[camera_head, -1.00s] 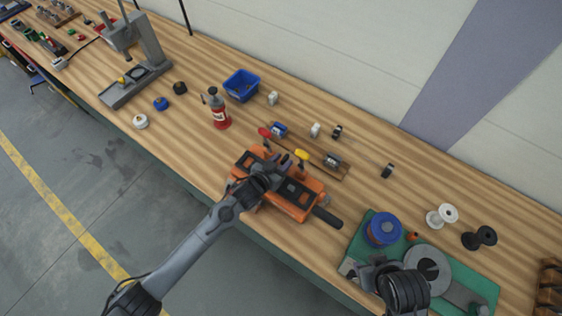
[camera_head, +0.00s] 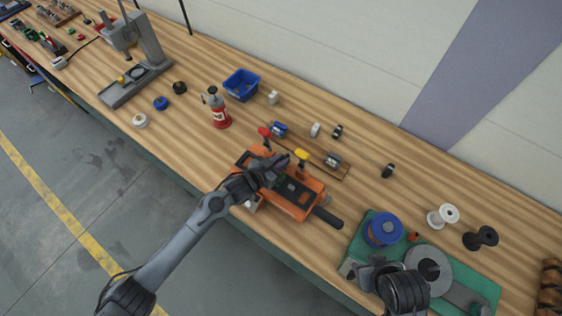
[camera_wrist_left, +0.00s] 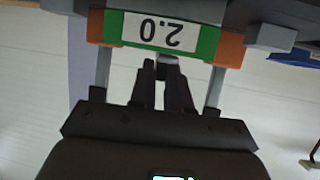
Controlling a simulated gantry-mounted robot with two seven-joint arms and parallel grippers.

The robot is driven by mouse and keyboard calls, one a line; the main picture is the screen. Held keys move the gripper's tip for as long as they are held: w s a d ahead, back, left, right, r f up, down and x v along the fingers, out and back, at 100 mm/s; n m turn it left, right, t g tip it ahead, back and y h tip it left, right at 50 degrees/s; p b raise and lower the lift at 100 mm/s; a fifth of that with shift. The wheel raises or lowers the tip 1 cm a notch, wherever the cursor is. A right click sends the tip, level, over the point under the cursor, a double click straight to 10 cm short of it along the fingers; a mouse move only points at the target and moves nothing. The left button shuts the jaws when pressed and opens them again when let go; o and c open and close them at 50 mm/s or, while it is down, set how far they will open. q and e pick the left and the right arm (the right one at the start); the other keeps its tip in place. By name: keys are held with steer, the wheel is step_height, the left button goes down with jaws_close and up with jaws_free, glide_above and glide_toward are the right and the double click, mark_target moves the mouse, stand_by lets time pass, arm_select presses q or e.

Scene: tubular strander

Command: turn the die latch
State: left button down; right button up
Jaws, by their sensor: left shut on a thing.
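An orange machine (camera_head: 306,205) with dark top plates lies near the bench's front edge. A red-tipped lever (camera_head: 264,132) and a yellow-tipped lever (camera_head: 302,155) stand at its back. My left gripper (camera_head: 276,168) reaches over its middle and hides part of it. In the left wrist view, a green and orange block (camera_wrist_left: 208,42) carries an upside-down "2.0" label (camera_wrist_left: 160,30). Below it, my left fingers (camera_wrist_left: 166,80) are shut on a small grey piece (camera_wrist_left: 167,64), mostly hidden; I cannot tell if it is the latch. My right arm's dark end (camera_head: 403,288) shows lower right; its fingers are unclear.
A red bottle (camera_head: 217,110) and blue bin (camera_head: 241,84) stand behind left. A green board (camera_head: 480,283) with a blue spool (camera_head: 383,228) lies to the right. Small parts lie behind the machine. Bare bench (camera_head: 400,145) lies at back right.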

arm_select(q)
steer(key=shift+w+a+f+m+g+h+b, duration=0.1)
steer(key=shift+w+a+m+g+h+b, duration=0.1)
steer(key=shift+m+g+h+b, duration=0.45)
steer(key=m+g+h+b, duration=0.1)
steer(key=b, duration=0.1)
steer(key=m+g+h+b, duration=0.1)
steer(key=m+g+b, duration=0.1)
steer(key=shift+w+a+f+m, duration=0.1)
steer(key=shift+w+a+m, duration=0.05)
steer(key=shift+w+m, duration=0.15)
arm_select(e)
step_height(320, 180, down, 6)
steer(key=shift+d+r, duration=0.1)
arm_select(q)
steer(key=shift+r+m+g+h+b, duration=0.2)
steer(key=shift+m+g+h+b, duration=0.15)
steer(key=shift+m+g+b, duration=0.35)
arm_select(e)
steer(key=shift+f, duration=0.85)
arm_select(q)
steer(key=c, duration=1.2)
jaws_free()
steer(key=shift+o, duration=0.2)
steer(key=shift+a, duration=0.1)
